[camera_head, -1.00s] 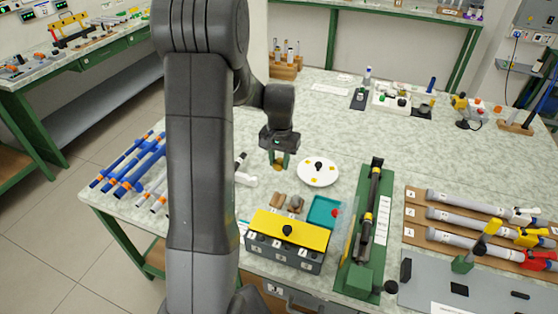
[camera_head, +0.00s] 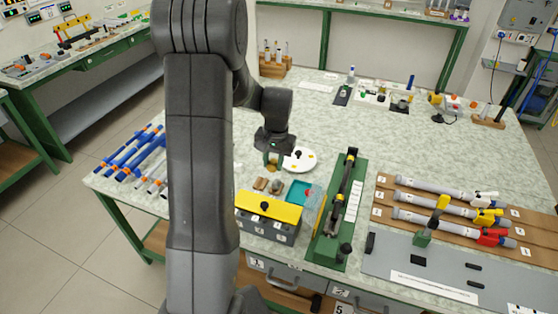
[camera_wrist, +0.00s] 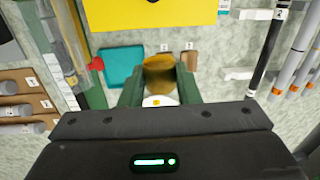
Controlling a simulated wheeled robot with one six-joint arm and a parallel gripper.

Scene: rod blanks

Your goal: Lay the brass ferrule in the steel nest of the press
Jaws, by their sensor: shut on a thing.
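My gripper (camera_head: 272,161) is shut on the brass ferrule (camera_head: 273,168) and holds it above the bench, left of the white round plate. In the wrist view the ferrule (camera_wrist: 158,75) sits between the two green fingers (camera_wrist: 158,92). The press, with a green base (camera_head: 325,248) and a long dark upper part (camera_head: 345,185), stands to the right of my gripper, nearer the front edge. I cannot make out its steel nest clearly.
A grey box with a yellow top (camera_head: 268,206), a teal tray (camera_head: 298,193) and small brown blocks (camera_head: 276,186) lie between gripper and front edge. The white plate (camera_head: 300,160) is close right. Tubes on brown boards (camera_head: 450,215) lie right of the press.

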